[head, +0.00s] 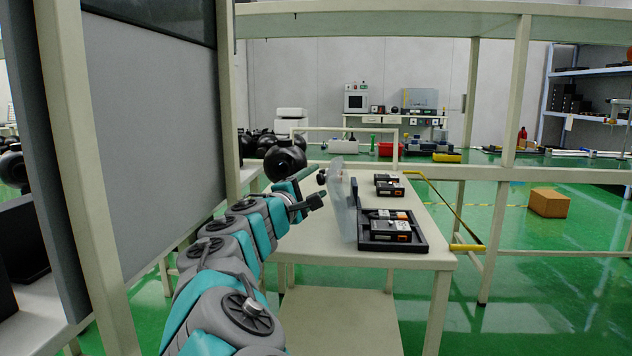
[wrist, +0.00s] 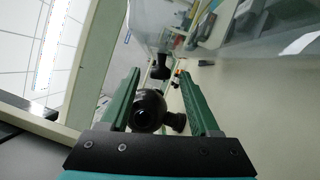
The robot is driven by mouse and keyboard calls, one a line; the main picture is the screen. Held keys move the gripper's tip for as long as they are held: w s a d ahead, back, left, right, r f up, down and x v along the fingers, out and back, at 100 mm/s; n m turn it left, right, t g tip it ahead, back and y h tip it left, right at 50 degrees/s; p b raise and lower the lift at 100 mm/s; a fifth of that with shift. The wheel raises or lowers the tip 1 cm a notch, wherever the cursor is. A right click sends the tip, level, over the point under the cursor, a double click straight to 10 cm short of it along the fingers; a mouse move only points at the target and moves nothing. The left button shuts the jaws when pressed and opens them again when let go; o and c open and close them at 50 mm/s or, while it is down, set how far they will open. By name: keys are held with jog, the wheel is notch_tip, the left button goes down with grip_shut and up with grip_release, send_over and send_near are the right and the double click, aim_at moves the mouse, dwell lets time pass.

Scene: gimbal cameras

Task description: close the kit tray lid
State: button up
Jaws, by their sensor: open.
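The kit tray (head: 376,246) is a black tray on the right front part of the white table, holding dark boxes with white and orange labels (head: 391,229). Its lid (head: 345,206) is a clear panel standing upright along the tray's left side, so the tray is open. In the wrist view a clear, hazy sheet, which looks like the lid (wrist: 245,38), fills the top right. My gripper (head: 317,187) is open and empty, left of the lid and at about the height of its upper part. In the wrist view its two green fingers (wrist: 162,88) are spread apart with nothing gripped.
More small labelled boxes (head: 388,185) sit farther back on the table (head: 310,238). A round black camera-like object (head: 285,160) is behind my gripper. A pale post (head: 226,100) and grey panel stand to the left. The table is clear left of the tray.

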jog(key=shift+w+d, duration=0.25)
jog(key=shift+w, duration=0.25)
grip_shut()
dwell(1.2)
